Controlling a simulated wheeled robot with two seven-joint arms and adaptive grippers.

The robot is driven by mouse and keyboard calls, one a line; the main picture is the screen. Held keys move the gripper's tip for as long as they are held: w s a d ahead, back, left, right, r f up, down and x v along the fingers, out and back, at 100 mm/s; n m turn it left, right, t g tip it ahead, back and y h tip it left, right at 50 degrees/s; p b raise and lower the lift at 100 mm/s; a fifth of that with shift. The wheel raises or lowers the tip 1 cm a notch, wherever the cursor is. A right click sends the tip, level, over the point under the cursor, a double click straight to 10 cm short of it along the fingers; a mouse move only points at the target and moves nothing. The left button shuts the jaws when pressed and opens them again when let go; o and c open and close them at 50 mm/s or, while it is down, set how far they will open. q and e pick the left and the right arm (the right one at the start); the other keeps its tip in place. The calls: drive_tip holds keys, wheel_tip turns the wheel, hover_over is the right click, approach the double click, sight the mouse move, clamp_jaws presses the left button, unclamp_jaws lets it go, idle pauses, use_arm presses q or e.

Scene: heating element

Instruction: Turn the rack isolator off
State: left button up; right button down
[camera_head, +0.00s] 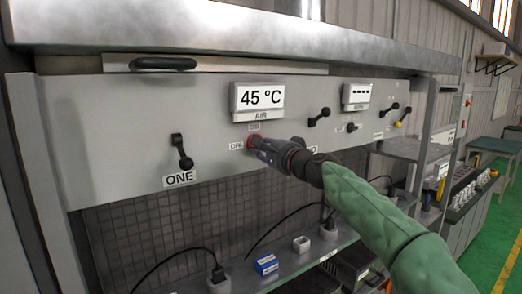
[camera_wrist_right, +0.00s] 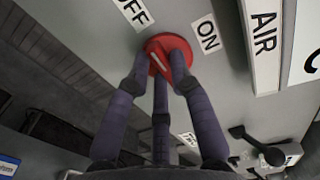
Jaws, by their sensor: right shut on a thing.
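The rack isolator is a round red knob (camera_head: 252,143) on the grey panel below the AIR display. It also shows in the right wrist view as a red disc (camera_wrist_right: 169,43) with a pale line across its face. The OFF label (camera_head: 236,146) is left of it and the ON label (camera_head: 254,127) above it. My right gripper (camera_head: 263,148) comes in from the right, its purple-grey fingers shut on the knob. In the right wrist view the fingertips (camera_wrist_right: 160,74) sit around the knob and hide part of it. My left gripper is in neither view.
The AIR display (camera_head: 260,98) reads 45 °C. A black lever (camera_head: 181,152) marked ONE is to the left, and another black lever (camera_head: 319,117) is to the right. A shelf (camera_head: 240,284) below holds a blue box (camera_head: 266,264), small pale boxes and black cables.

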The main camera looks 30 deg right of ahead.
drive_tip(key=c, duration=1.1)
unclamp_jaws()
drive_tip(key=s, duration=1.2)
drive_tip(key=shift+d, duration=0.45)
drive_tip(key=shift+f, duration=0.1)
